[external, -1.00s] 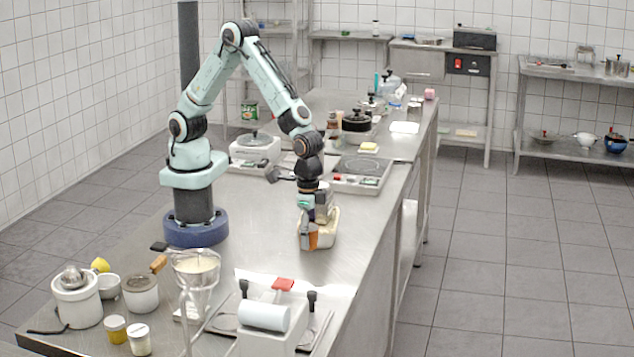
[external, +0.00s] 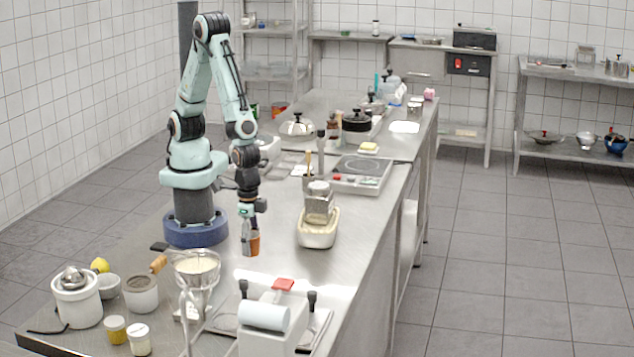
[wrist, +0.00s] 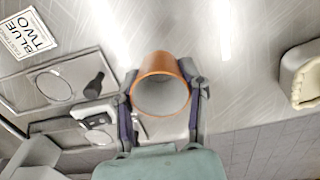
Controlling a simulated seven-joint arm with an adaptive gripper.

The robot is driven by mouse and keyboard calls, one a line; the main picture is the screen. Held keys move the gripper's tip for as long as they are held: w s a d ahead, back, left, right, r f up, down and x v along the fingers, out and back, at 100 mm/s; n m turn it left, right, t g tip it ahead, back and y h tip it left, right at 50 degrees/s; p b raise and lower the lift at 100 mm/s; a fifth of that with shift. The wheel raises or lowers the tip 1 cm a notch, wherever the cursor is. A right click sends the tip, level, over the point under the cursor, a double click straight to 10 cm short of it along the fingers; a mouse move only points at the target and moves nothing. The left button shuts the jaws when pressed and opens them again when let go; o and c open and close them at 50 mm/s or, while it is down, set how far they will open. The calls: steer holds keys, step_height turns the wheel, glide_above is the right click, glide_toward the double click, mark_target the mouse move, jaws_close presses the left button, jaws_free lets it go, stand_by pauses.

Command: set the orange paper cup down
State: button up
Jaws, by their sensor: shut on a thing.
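The orange paper cup (external: 252,243) is in my gripper (external: 250,236), just above or at the steel counter in front of my base; I cannot tell whether its bottom touches. In the wrist view the cup (wrist: 161,87) shows its round grey opening and orange side, with the fingers of my gripper (wrist: 163,95) shut on both sides of it. The cup looks roughly upright in the external view.
A cream loaf-shaped dish (external: 317,232) with a glass jar (external: 319,200) at it stands to the right. A sieve-like bowl (external: 195,266) is on the near left and a white machine (external: 265,318) is in front. Bare counter (external: 285,215) lies between cup and dish.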

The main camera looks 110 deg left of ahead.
mark_target(253, 279)
step_height(253, 279, down, 6)
steer(key=shift+f, duration=0.1)
stand_by(0.4)
steer(key=o, duration=1.2)
steer(key=shift+f, duration=0.1)
steer(key=shift+c, duration=0.2)
